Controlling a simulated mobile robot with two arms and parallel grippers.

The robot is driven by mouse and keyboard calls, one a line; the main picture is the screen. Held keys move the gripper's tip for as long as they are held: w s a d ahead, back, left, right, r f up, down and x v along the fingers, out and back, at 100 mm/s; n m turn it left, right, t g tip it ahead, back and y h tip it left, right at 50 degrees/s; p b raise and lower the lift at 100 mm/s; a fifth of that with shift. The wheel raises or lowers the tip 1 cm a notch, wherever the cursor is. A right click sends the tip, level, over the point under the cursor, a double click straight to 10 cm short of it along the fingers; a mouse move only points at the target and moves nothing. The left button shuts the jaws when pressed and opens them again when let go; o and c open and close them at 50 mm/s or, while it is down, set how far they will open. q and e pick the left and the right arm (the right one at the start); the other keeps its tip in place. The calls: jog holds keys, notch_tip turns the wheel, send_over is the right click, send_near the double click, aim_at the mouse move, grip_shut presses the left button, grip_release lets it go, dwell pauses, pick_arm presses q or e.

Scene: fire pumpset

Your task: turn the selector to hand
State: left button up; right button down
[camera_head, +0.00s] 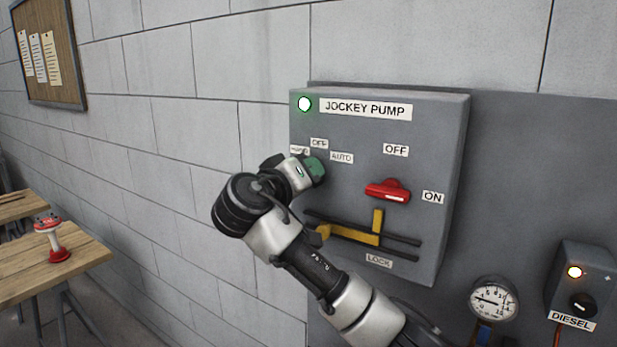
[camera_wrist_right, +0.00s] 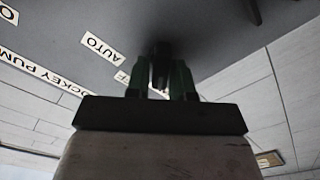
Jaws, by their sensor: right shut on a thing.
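The grey jockey pump panel (camera_head: 440,140) hangs on the wall, with OFF (camera_head: 319,143) and AUTO (camera_head: 342,158) labels around its selector. A third label (camera_head: 299,150) left of OFF is partly covered by my gripper. My right gripper (camera_head: 316,170) reaches the panel face below these labels and hides the selector in the head view. In the right wrist view, its green fingers are closed on the dark selector knob (camera_wrist_right: 161,60). Which label the knob points at cannot be told. My left gripper is out of view.
A red switch (camera_head: 388,191) and a yellow sliding lock bar (camera_head: 350,236) sit on the same panel, close to my right arm. A gauge (camera_head: 493,299) and a DIESEL box (camera_head: 588,270) are at lower right. A wooden table (camera_head: 80,265) stands at left.

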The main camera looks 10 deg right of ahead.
jog(key=shift+n, duration=0.6)
jog(key=c, duration=1.1)
grip_release()
jog(key=shift+a, duration=0.15)
jog(key=b+v, duration=0.5)
jog(key=v, duration=0.5)
jog(key=shift+s+a, duration=0.25)
jog(key=shift+a, duration=0.05)
